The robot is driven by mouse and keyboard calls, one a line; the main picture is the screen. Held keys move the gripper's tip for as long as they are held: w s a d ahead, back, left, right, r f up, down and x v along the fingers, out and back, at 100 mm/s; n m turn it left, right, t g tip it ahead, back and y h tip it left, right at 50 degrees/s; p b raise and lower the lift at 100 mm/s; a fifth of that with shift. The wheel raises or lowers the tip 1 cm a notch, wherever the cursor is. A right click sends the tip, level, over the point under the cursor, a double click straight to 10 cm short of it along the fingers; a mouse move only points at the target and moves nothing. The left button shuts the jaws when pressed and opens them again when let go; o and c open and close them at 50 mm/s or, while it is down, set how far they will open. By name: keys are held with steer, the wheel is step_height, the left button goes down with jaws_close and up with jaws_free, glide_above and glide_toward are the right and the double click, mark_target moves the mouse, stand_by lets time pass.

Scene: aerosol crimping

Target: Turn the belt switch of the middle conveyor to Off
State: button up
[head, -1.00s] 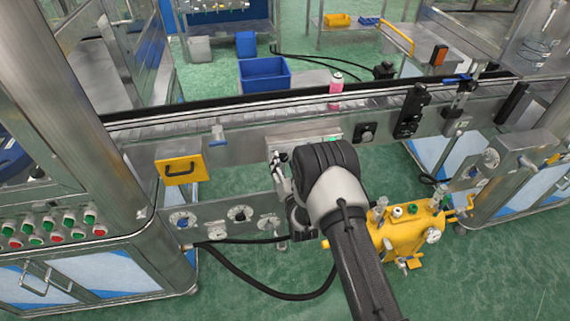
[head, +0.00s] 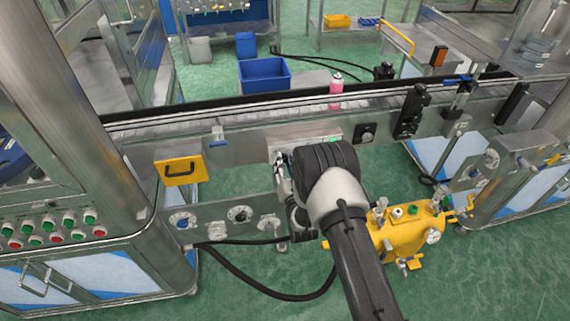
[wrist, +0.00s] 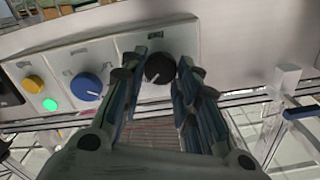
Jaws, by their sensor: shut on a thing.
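The control panel (wrist: 110,65) of the middle conveyor (head: 240,115) fills the upper left of the wrist view. It carries a black rotary knob (wrist: 159,68) with a white pointer mark tilted down and left. My gripper (wrist: 157,70) has its two fingers on either side of this black knob, shut on it. The labels above the knobs are too blurred to read. In the head view, my gripper (head: 282,168) is at the conveyor's front panel (head: 310,137), and my wrist hides the knob.
Left of the black knob are a blue knob (wrist: 86,87), a yellow button (wrist: 33,84) and a lit green button (wrist: 50,104). A pink can (head: 336,85) stands on the belt. A yellow tank (head: 400,235) stands below right; a black hose (head: 265,290) lies on the floor.

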steer(key=n+b, duration=0.1)
steer(key=n, duration=0.8)
steer(key=n+b, duration=0.2)
steer(key=n, duration=0.8)
steer(key=shift+a+f, duration=0.15)
steer(key=shift+a, duration=0.05)
steer(key=shift+n, duration=0.5)
steer(key=o, duration=1.1)
steer(key=shift+c, duration=0.2)
steer(key=shift+s, duration=0.1)
steer(key=v, duration=1.2)
